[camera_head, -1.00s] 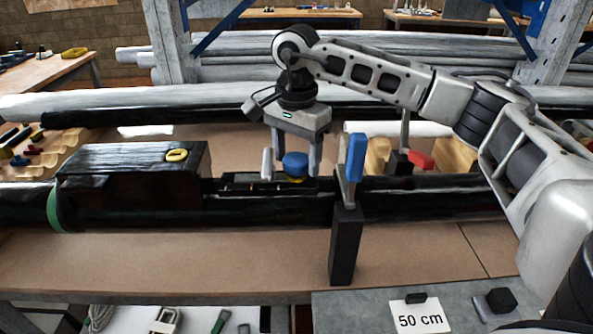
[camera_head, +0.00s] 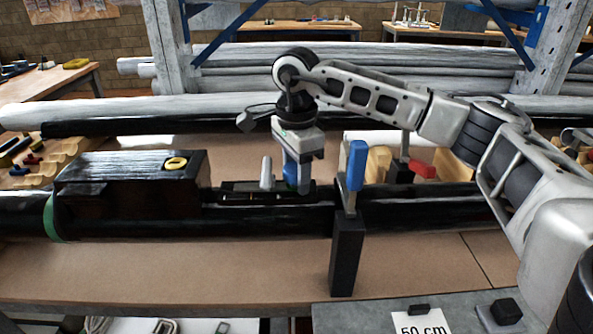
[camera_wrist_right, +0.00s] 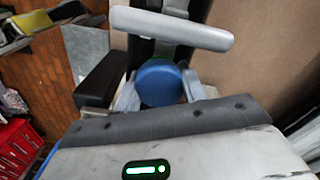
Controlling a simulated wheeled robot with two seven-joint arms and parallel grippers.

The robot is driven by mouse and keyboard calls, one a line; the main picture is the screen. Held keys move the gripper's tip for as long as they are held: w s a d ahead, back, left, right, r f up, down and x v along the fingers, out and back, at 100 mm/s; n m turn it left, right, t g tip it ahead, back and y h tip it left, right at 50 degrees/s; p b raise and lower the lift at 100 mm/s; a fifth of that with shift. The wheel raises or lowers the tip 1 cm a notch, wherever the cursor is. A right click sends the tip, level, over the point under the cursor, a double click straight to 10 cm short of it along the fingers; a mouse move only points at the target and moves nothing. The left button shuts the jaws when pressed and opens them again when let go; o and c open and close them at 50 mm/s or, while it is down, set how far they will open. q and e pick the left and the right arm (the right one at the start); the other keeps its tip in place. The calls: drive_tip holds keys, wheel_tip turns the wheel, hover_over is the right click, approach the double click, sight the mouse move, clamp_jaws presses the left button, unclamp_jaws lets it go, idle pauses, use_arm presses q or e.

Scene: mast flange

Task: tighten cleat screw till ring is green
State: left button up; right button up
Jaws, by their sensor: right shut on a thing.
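The cleat (camera_head: 267,172) is a light grey bar, seen nearly end-on left of the blue screw knob (camera_head: 290,176). In the wrist view the cleat (camera_wrist_right: 172,28) is a grey crossbar just beyond the round blue knob (camera_wrist_right: 160,82). My right gripper (camera_head: 297,186) points down and is shut on the knob, one finger on each side in the wrist view. A finger partly covers the knob in the head view, and the ring below it is hidden there. A sliver of green shows at the knob's far edge in the wrist view. My left gripper is not in view.
A clamp with a blue handle (camera_head: 356,165) on a black post stands close right of the gripper. A dark box with a yellow ring-shaped piece (camera_head: 175,163) lies left on the black mast (camera_head: 120,220). A red-handled clamp (camera_head: 422,169) is behind.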

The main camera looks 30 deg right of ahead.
sight(296, 167)
drive_tip(key=o, duration=1.1)
drive_tip(key=shift+c, duration=0.2)
wheel_tip(296, 167, up, 5)
drive_tip(key=p, duration=0.3)
drive_tip(key=shift+p, duration=0.35)
